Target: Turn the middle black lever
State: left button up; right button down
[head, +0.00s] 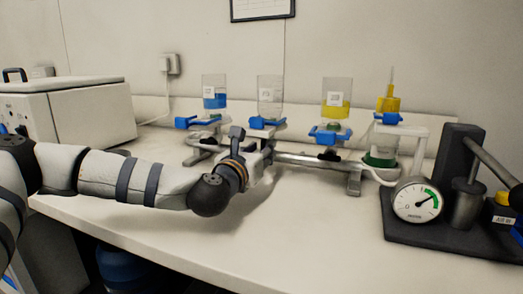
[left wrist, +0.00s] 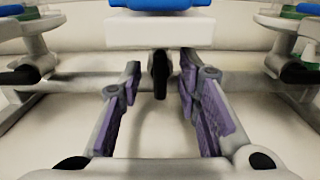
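The middle black lever (left wrist: 160,72) hangs down under a white valve block in the left wrist view. My left gripper (left wrist: 159,85) is open, with its two purple-padded fingers on either side of the lever's line. The lever shows between the fingertips, with a gap on both sides. In the head view my left gripper (head: 262,158) is at the middle station of the metal manifold (head: 308,160), and it hides the middle lever there. The right black lever (head: 330,155) shows under its station. My right gripper is not in view.
Cups with blue (head: 214,101), clear (head: 270,112) and yellow (head: 336,112) liquid stand above the manifold. A pump with a gauge (head: 417,201) stands at the right. A white box (head: 85,115) is at the left. The front bench is clear.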

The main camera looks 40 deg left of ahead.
pick_arm(q)
jog(key=shift+w, duration=0.3)
jog(key=shift+a, duration=0.1)
grip_shut()
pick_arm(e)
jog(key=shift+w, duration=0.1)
